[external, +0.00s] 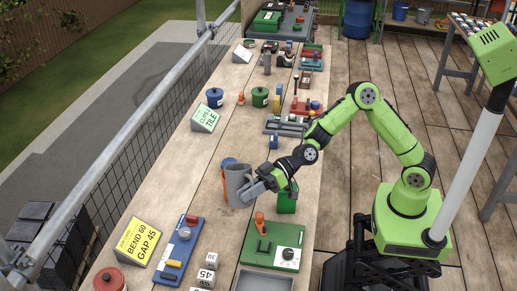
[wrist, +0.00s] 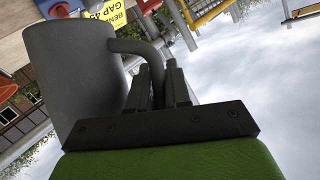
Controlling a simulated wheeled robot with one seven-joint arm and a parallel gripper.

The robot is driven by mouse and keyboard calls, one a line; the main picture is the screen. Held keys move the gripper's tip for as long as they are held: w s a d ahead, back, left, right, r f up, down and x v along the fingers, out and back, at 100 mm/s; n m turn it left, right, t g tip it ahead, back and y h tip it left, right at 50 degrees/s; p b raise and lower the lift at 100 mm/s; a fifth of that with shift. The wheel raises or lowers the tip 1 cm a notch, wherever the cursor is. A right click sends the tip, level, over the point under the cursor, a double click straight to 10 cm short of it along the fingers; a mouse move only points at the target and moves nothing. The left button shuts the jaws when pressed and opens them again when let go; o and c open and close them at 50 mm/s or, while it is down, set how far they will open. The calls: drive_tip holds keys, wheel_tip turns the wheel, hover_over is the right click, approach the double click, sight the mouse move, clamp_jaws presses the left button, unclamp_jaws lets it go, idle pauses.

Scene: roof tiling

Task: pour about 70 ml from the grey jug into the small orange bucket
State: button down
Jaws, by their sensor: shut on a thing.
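A green board with a dial (external: 273,246) and a blue board (external: 179,250) lie nearer. A yellow sign (external: 138,242) and a red pot (external: 108,280) stand at the near left. A green sign (external: 205,118) and several pots and tools stand farther back.

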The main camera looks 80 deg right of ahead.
drive_tip(key=a+f+n+h+b, duration=0.1)
drive_tip(key=f+b, duration=0.1)
drive_tip(key=f, duration=0.1)
drive_tip(key=a+f+n+b, duration=0.1)
drive_tip(key=f+b, duration=0.2)
drive_tip(key=a+f+n+h+b, duration=0.1)
drive_tip(key=f+b, duration=0.1)
drive_tip(key=f, duration=0.1)
drive_tip(key=shift+s+f+h, duration=0.1)
drive_tip(key=shift+h, duration=0.2)
